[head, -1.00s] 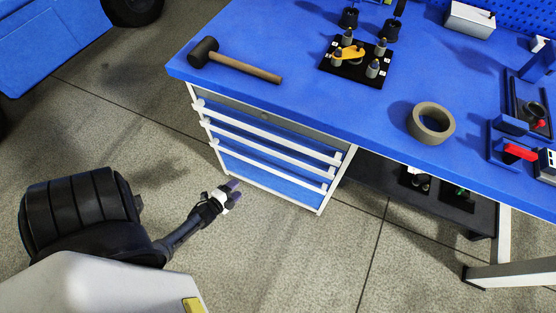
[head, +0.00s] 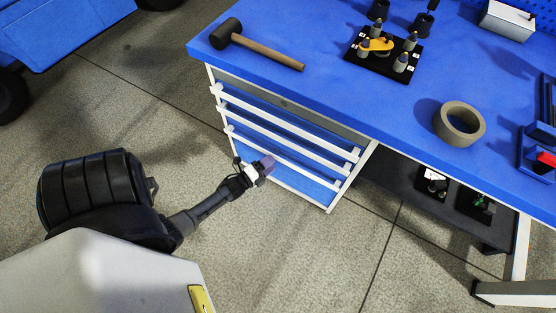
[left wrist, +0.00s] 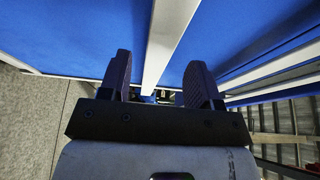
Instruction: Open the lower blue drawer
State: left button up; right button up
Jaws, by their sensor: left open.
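The lower blue drawer (head: 305,184) is the bottom front of the cabinet under the blue worktop. It looks shut. Its white bar handle (head: 304,171) runs along the top of its front. My left gripper (head: 266,165) is at the left half of this drawer front, close to the handle, and hides part of the front. In the left wrist view my left gripper (left wrist: 160,82) is open, with a white handle bar (left wrist: 165,45) running between its two dark fingers. I cannot tell whether the fingers touch the bar. My right gripper does not show.
Upper drawers with white handles (head: 290,136) sit just above. The blue worktop (head: 330,95) overhangs them and carries a mallet (head: 262,47), a tape roll (head: 459,122) and a black fixture plate (head: 382,62). A dark shelf (head: 400,180) is to the right. The floor in front is clear.

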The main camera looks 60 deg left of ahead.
aim_at(277, 159)
pick_arm(q)
jog(key=shift+w+a+b, duration=0.2)
jog(key=shift+w+b, duration=0.1)
jog(key=shift+w, duration=0.8)
jog(key=shift+w+a+b, duration=0.2)
jog(key=shift+w+b, duration=0.1)
jog(key=shift+w, duration=0.8)
jog(key=shift+c, duration=0.4)
grip_shut()
